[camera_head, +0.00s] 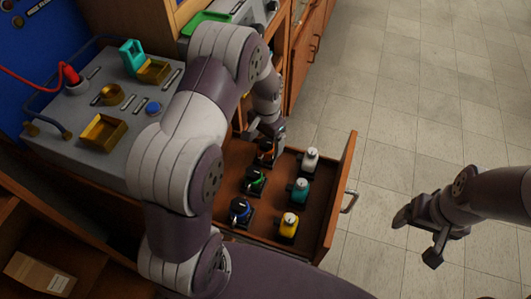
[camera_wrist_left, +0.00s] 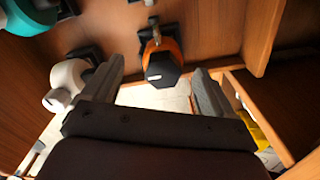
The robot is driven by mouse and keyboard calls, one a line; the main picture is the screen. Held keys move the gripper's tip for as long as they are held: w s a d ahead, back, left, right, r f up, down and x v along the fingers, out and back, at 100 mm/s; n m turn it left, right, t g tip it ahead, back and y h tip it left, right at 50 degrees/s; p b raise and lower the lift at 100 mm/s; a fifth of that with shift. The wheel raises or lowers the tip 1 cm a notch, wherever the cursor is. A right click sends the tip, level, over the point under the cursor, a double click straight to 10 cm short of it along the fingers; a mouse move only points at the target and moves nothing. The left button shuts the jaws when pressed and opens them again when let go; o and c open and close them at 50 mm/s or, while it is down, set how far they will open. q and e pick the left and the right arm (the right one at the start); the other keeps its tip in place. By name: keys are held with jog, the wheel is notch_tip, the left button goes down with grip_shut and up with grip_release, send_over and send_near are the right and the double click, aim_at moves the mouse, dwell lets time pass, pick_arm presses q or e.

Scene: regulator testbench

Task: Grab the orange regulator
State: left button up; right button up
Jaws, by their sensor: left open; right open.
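The orange regulator (camera_head: 266,150) sits at the back of the open drawer, partly hidden by my left gripper (camera_head: 267,132) in the head view. In the left wrist view the orange regulator (camera_wrist_left: 162,63), with a dark hexagonal face, appears between the two spread fingers of my left gripper (camera_wrist_left: 158,72). Gaps show on both sides, and I cannot tell how far the fingers reach along it. My right gripper (camera_head: 421,232) is open and empty over the floor, right of the drawer.
The drawer (camera_head: 325,223) also holds white (camera_head: 310,160), green (camera_head: 256,181), teal (camera_head: 299,190), blue (camera_head: 240,211) and yellow (camera_head: 289,224) regulators. The white one (camera_wrist_left: 67,84) is close to my left finger. The grey testbench (camera_head: 75,115) stands left; the floor (camera_head: 430,110) at right is clear.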

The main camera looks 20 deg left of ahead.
aim_at(264, 156)
pick_arm(q)
jog(key=f, duration=0.5)
jog(key=shift+w+a, duration=0.1)
jog(key=shift+a, duration=0.1)
jog(key=shift+r, duration=0.15)
jog(key=c, duration=1.5)
